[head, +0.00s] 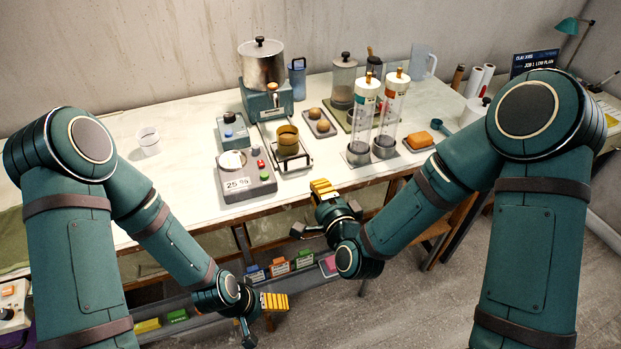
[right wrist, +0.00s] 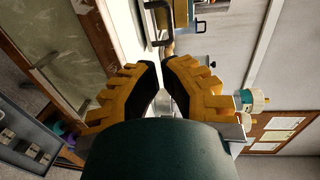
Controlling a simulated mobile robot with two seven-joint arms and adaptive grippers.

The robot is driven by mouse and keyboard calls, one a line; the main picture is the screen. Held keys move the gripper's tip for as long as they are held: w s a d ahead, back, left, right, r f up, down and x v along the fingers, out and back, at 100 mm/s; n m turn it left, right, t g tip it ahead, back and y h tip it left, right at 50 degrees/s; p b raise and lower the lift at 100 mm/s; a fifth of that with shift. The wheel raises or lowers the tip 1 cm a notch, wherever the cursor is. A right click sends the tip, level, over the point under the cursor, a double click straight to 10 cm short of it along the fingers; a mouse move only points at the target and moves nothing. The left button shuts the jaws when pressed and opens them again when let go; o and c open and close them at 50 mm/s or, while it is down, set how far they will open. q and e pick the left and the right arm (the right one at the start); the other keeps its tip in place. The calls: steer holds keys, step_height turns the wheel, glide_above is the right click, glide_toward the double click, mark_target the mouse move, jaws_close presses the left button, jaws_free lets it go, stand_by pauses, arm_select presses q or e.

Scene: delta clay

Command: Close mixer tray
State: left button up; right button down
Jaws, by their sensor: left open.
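The mixer (head: 264,98) has a silver lidded pot on a teal base and stands at the back of the white table. Its tray (head: 299,164) extends from the base towards the table's front edge, with a brass cup (head: 288,141) on it. My right gripper (head: 322,186) is in front of the table edge, apart from the tray. In the right wrist view its yellow fingers (right wrist: 161,72) lean together with a narrow gap; nothing is clearly held, and how far they are open is unclear. My left gripper (head: 274,301) is open and empty, low in front of the table.
A scale (head: 247,183) stands left of the tray and two tall clear cylinders (head: 388,125) stand to its right. A small tray with two round lumps (head: 319,122) is close beside it. A shelf with coloured blocks (head: 280,267) is below the table.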

mark_target(304, 177)
steer(key=x, duration=1)
steer(key=shift+w+r, duration=0.1)
